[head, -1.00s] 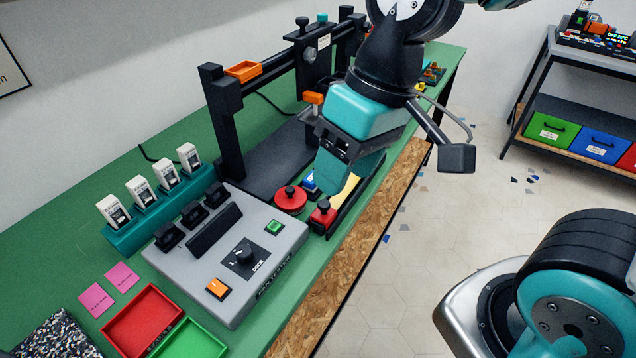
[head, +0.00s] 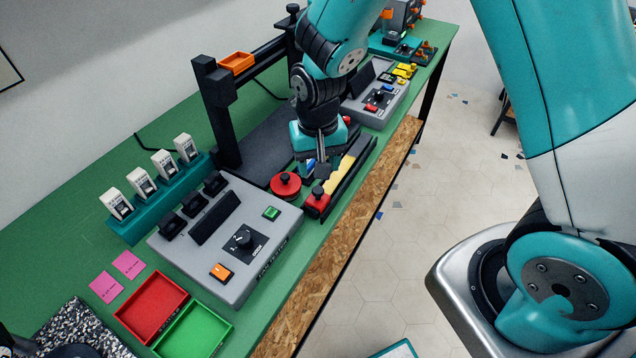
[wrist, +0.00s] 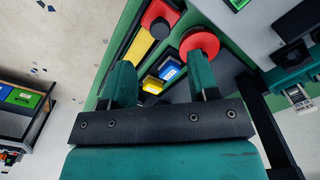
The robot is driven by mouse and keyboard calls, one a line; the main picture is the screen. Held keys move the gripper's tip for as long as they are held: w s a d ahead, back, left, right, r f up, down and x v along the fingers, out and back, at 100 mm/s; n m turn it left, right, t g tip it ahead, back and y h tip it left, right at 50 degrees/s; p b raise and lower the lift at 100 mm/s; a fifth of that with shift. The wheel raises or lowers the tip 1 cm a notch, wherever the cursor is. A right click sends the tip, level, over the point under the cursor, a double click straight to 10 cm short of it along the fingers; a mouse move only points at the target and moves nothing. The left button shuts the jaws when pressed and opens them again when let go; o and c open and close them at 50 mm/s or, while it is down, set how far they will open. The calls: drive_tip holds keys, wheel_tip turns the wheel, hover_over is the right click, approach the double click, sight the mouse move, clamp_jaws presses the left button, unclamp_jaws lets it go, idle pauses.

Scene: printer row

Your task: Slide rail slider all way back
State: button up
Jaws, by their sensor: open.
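The rail slider, a red block with a black knob (head: 317,203), sits at the near end of a dark rail with a yellow strip (head: 343,174) along the table's front edge. The slider also shows at the top of the wrist view (wrist: 165,12), beside the yellow strip (wrist: 138,42). My gripper (head: 318,168) points down, farther along the bench than the slider. It is open, and its two teal fingers (wrist: 161,78) are apart with nothing held between them.
A blue block (head: 309,169) is close to my gripper. A grey control box (head: 205,260) lies nearer, a dark frame post (head: 217,120) stands behind.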

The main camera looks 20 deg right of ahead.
sight(318, 189)
wheel_tip(318, 189, down, 7)
drive_tip(key=shift+f+p, duration=0.2)
drive_tip(key=shift+p, duration=0.25)
clamp_jaws()
